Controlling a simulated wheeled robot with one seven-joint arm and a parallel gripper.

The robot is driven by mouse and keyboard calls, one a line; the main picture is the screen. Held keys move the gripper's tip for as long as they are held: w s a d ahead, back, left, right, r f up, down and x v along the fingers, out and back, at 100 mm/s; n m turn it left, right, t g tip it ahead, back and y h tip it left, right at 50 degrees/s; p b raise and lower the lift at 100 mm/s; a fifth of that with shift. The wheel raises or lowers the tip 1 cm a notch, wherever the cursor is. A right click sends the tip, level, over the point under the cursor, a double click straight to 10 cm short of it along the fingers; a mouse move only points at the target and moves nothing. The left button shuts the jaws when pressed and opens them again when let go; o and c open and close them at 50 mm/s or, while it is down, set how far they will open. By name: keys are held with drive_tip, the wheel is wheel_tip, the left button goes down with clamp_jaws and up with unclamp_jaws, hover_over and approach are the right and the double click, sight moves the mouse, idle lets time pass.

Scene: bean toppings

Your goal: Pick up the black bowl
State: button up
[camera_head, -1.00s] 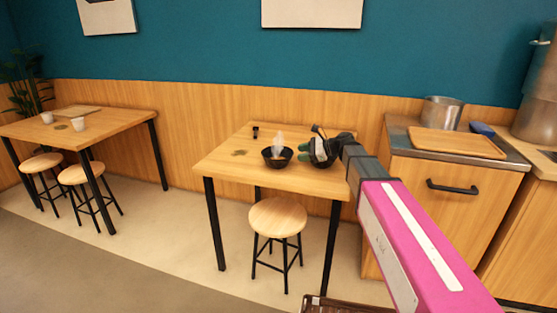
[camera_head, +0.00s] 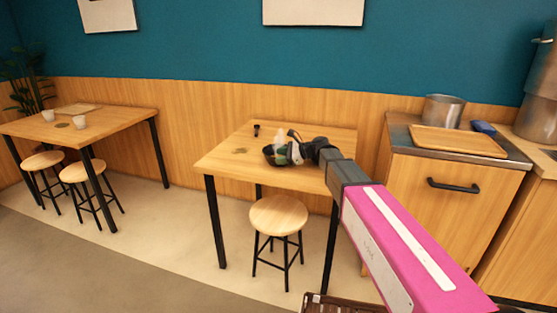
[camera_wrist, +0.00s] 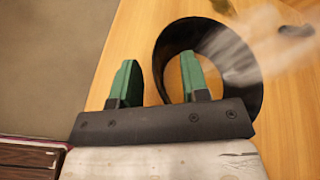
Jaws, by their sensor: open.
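The black bowl (camera_head: 269,155) stands on the middle wooden table, with pale steam above it. In the wrist view the dark bowl (camera_wrist: 244,88) is seen from above, its inside partly veiled by a pale blur. My gripper (camera_wrist: 158,78) is open with green fingers. The left finger is outside the bowl's left rim and the right finger overlaps the bowl's opening, so the rim lies between them. I cannot tell how deep the fingers reach. In the head view my gripper (camera_head: 291,152) covers the bowl's right side.
The table (camera_head: 225,166) has a small dark cup (camera_head: 256,130) at the back and a dark patch at left. A stool (camera_head: 278,215) stands in front. A counter with a wooden tray (camera_head: 460,142) and metal pot (camera_head: 442,110) is at right.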

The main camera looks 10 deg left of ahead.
clamp_jaws()
drive_tip(key=shift+r, duration=0.1)
